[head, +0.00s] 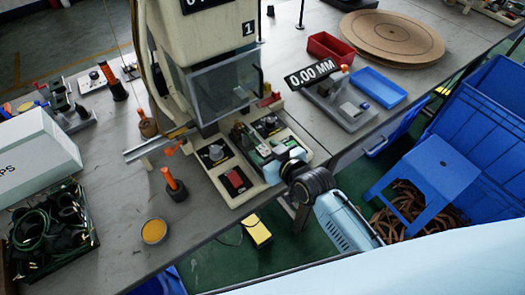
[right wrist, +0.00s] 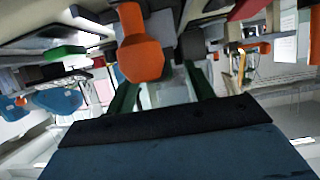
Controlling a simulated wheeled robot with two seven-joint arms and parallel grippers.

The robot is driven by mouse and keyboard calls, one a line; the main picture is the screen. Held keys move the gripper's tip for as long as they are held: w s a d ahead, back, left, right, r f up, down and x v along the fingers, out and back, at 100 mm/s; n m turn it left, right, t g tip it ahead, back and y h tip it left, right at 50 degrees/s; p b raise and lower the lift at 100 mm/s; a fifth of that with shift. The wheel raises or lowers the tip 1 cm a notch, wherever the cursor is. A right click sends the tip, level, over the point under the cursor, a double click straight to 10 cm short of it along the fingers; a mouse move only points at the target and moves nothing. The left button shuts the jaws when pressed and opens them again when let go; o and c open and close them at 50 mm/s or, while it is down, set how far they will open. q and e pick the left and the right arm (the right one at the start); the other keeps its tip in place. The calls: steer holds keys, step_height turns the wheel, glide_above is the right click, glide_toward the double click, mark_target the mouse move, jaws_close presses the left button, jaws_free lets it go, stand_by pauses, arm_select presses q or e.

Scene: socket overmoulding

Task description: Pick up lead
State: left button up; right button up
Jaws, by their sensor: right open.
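Dark leads with green parts (head: 40,232) lie tangled in a black tray (head: 92,226) at the lower left of the head view. My right gripper (head: 247,138) is far to the right of them, over the machine's front plate (head: 215,185). It is open, and its two dark green fingers (right wrist: 163,92) show in the right wrist view. An orange knob-like part (right wrist: 140,50) appears in front of and between the fingers; I cannot tell whether it touches them. I cannot make out a lead between the fingers. My left gripper is not in view.
The moulding machine (head: 215,85) stands close to my right gripper. A white box (head: 35,150) is behind the lead tray. An orange-topped bottle (head: 174,186) and a yellow-filled dish (head: 154,231) stand between tray and machine. A blue stool (head: 430,165) and a large blue bin (head: 500,90) are right.

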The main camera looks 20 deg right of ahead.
mark_target(253, 140)
steer(key=shift+x, duration=1.5)
steer(key=shift+c, duration=0.4)
steer(key=c, duration=0.9)
steer(key=shift+c, duration=0.5)
steer(key=shift+r, duration=0.15)
